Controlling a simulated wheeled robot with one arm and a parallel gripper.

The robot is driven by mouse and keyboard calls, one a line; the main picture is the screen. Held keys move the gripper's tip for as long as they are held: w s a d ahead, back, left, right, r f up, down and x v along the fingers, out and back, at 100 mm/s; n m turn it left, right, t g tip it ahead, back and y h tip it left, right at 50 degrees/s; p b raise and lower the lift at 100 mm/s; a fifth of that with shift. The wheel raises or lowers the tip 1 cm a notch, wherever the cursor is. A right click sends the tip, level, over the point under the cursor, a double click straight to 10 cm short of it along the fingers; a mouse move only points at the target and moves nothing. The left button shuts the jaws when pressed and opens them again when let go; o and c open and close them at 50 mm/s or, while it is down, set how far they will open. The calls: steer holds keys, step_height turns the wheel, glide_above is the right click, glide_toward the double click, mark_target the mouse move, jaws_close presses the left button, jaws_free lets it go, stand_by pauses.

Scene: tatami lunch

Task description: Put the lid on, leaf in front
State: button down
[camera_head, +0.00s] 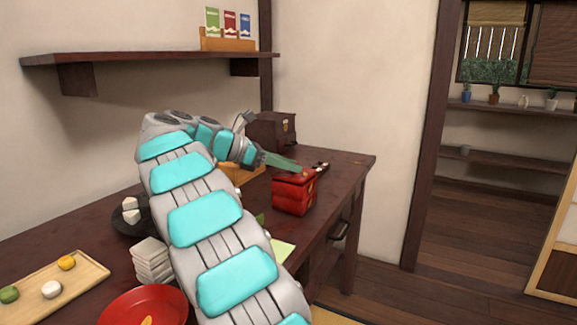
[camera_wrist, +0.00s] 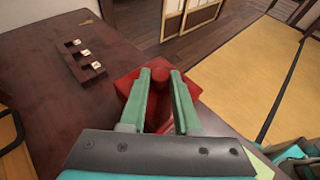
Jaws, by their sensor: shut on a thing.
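A red lacquered box (camera_head: 292,203) stands near the right end of the dark table. Its red lid (camera_head: 289,178) is on or just above the top; I cannot tell whether it is fully seated. A small gold mark (camera_head: 311,187) shows on the right-hand side of the red box or lid; its shape is too small to read. My gripper (camera_head: 300,171) reaches the lid from the left. The fingers hide part of the lid.
A brown chest (camera_head: 270,132) stands behind. A red bowl (camera_head: 125,308), white stack (camera_head: 151,262), black plate (camera_head: 125,222) and wooden tray (camera_head: 85,270) are to the left. The table edge is close on the right.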

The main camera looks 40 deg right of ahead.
steer(key=shift+f, duration=0.2)
steer(key=c, duration=0.6)
jaws_free()
steer(key=shift+o, duration=0.2)
steer(key=shift+b, duration=0.3)
steer(key=p+v, duration=0.3)
steer(key=v, duration=0.4)
steer(key=shift+a+r, duration=0.2)
steer(key=shift+a, duration=0.1)
steer(key=shift+w, duration=0.1)
